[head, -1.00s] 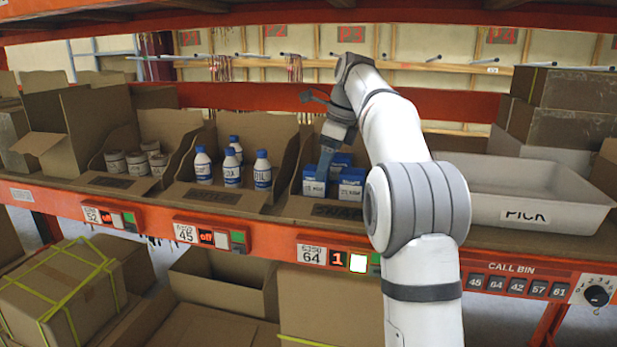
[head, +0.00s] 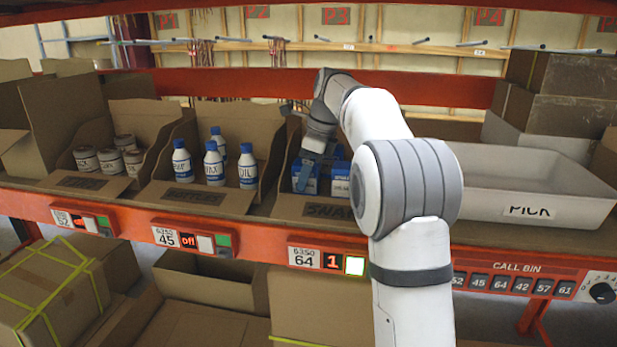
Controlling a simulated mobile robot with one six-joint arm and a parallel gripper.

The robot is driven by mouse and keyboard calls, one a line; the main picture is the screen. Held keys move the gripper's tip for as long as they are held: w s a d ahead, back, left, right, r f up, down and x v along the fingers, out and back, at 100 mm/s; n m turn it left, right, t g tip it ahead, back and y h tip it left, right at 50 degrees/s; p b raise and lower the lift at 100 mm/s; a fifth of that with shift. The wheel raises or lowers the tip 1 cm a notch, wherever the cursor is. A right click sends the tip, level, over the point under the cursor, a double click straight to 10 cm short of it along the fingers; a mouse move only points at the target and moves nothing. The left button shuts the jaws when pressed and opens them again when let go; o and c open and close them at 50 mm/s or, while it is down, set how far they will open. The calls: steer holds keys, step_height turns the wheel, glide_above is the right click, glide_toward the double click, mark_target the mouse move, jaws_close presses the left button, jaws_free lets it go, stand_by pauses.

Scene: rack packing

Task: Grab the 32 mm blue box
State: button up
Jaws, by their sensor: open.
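The jaws are open, and no box is seen lifted.
Left of this bin are a bin of white bottles with blue caps (head: 214,167) and a bin of small jars (head: 109,160). An orange beam (head: 285,81) crosses behind the bins. The label under the boxes' bin (head: 304,256) reads 64 with a lit "1".

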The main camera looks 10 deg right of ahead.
steer(key=shift+x, duration=0.85)
steer(key=shift+a, duration=0.1)
steer(key=shift+c, duration=0.3)
steer(key=c, duration=1.1)
